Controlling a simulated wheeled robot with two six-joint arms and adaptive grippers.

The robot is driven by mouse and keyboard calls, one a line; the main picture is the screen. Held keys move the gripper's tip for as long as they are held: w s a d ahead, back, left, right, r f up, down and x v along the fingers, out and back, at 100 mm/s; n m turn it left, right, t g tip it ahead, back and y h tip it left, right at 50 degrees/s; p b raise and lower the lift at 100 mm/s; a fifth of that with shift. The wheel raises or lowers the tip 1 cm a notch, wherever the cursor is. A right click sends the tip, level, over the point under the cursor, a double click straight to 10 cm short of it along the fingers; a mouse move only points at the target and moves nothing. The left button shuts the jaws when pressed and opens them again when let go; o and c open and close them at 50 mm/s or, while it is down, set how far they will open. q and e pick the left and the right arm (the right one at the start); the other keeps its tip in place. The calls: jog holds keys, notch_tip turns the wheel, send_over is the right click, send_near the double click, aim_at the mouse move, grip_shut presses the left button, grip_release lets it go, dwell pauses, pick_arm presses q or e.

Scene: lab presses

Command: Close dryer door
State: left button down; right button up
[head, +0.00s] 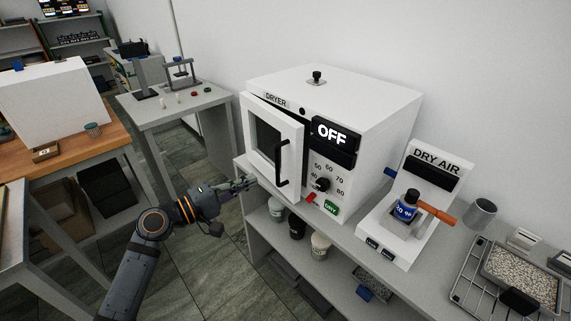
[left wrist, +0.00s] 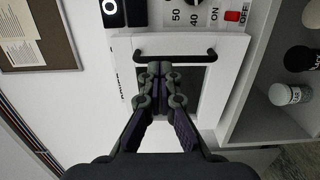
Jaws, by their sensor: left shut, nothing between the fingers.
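The white dryer (head: 340,95) stands on a grey shelf unit, with its display reading OFF. Its door (head: 262,140) has a dark window and a black bar handle (head: 282,163); it stands slightly out from the dryer's front, hinged at the left. My left gripper (head: 250,181) is shut and empty, just in front of the door's lower part. In the left wrist view the shut fingers (left wrist: 158,68) point at the door's outer face (left wrist: 215,85), below the black handle (left wrist: 178,57) in that picture. I cannot tell whether they touch it. My right gripper is not in view.
A dry air unit (head: 425,185) with an orange-handled valve stands right of the dryer. A wire rack with a tray (head: 520,275) is at far right. Jars (head: 297,225) sit on the shelf below. Open floor (head: 195,160) lies left of the dryer.

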aim_at(295, 160)
pick_arm(q)
jog(key=p+x, duration=0.3)
jog(key=x, duration=0.9)
jog(key=shift+r+p, duration=0.1)
jog(key=shift+p, duration=0.25)
jog(key=shift+d, duration=0.15)
jog(key=shift+w+d, duration=0.2)
jog(key=b+x, duration=0.1)
jog(key=x, duration=0.2)
jog(key=shift+d, duration=0.25)
jog(key=shift+s+a, duration=0.1)
